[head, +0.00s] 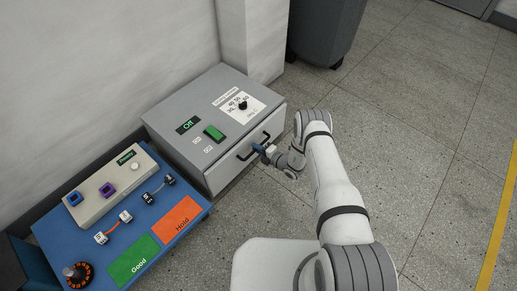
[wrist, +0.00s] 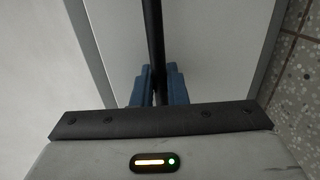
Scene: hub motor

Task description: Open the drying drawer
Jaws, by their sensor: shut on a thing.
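The drying drawer (head: 231,165) is the pale front panel of the grey cabinet (head: 164,126), with a black bar handle (head: 245,153). The drawer front looks flush or nearly flush with the cabinet; I cannot tell if there is a small gap. My gripper (head: 261,149) is at the handle's right part. In the wrist view my gripper's blue fingers (wrist: 157,88) are shut on the black handle bar (wrist: 152,40), one finger on each side. The drawer's inside is hidden.
A blue table (head: 190,194) at the left holds a control box (head: 112,187), small wired parts, a green Good area (head: 133,262) and an orange Hold area (head: 180,221). A dark bin (head: 324,30) stands behind. The floor (head: 410,130) to the right is clear.

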